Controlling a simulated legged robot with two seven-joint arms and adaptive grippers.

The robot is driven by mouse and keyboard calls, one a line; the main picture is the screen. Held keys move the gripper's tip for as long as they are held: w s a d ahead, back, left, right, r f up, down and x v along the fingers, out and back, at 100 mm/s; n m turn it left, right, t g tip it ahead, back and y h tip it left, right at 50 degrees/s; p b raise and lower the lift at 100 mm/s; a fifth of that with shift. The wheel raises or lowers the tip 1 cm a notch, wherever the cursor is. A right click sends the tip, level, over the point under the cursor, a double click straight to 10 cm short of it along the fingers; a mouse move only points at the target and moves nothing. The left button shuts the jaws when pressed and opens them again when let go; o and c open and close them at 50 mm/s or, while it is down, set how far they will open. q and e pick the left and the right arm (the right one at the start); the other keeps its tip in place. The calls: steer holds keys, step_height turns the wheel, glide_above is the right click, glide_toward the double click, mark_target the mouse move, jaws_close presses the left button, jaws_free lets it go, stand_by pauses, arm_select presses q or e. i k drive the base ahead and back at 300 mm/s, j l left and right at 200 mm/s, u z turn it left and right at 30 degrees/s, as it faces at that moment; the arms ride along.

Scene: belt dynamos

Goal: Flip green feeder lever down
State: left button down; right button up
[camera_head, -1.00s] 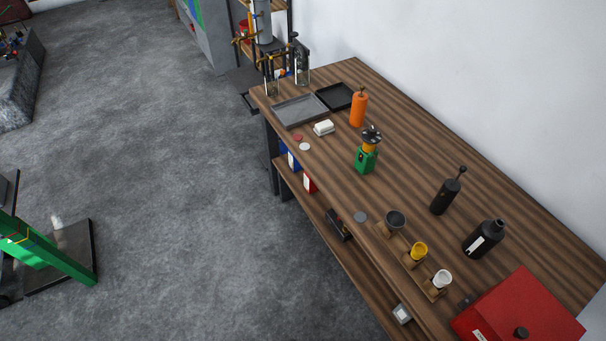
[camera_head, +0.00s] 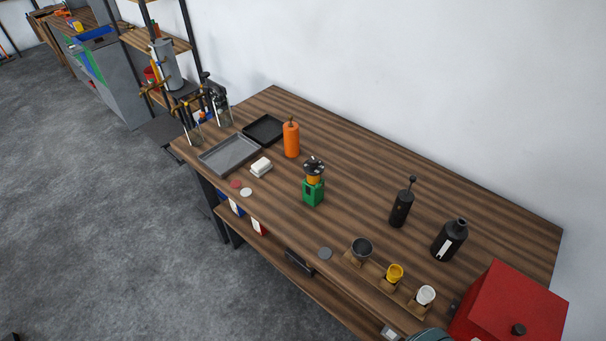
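I cannot make out a green feeder lever in the head view. A small green device (camera_head: 313,192) with a yellow-orange collar and a dark top stands upright near the middle of the wooden bench. No lever can be told apart on it at this size. Neither of my grippers is in view.
The wooden bench (camera_head: 350,165) runs along a white wall. It bears an orange bottle (camera_head: 291,139), a grey tray (camera_head: 229,155), black bottles (camera_head: 449,240), a cup rack (camera_head: 378,275) and a red box (camera_head: 511,312). Grey floor (camera_head: 90,220) is open at left.

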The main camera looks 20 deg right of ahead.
mark_target(312, 196)
steer(key=i+j+z, duration=0.25)
steer(key=i+z, duration=0.25)
steer(key=i+j+z, duration=0.25)
steer(key=z, duration=0.2)
steer(key=j, duration=0.05)
